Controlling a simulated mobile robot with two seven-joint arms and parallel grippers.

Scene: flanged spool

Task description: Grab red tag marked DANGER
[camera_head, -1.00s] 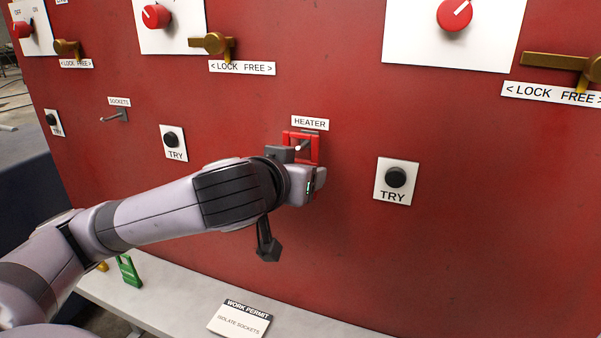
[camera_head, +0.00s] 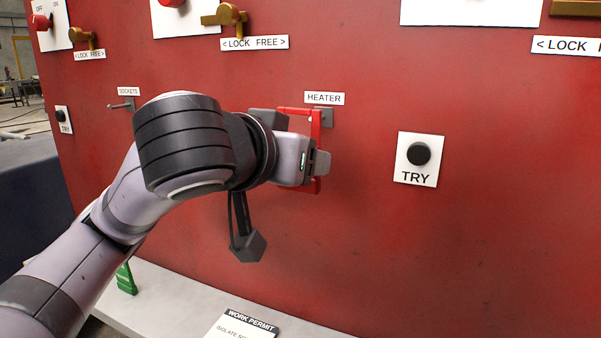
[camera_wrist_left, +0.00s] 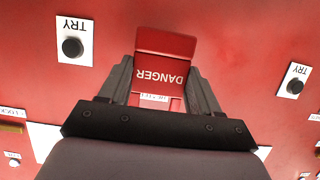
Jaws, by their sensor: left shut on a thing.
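The red DANGER tag (camera_head: 316,130) hangs on the red panel just under the HEATER label (camera_head: 324,98). My left gripper (camera_head: 318,162) is at the tag and covers much of it in the head view. In the left wrist view the tag (camera_wrist_left: 162,73) lies between the two dark fingers of my left gripper (camera_wrist_left: 164,90), its DANGER lettering upside down. The gripper is shut on the tag. The peg behind the tag is mostly hidden. My right gripper is in neither view.
A TRY button (camera_head: 418,154) is right of the tag. The SOCKETS peg (camera_head: 122,105) is to the left. Below, a pale ledge (camera_head: 180,290) carries a green tag (camera_head: 126,279) and a WORK PERMIT card (camera_head: 245,325). Brass latches (camera_head: 226,15) sit higher on the panel.

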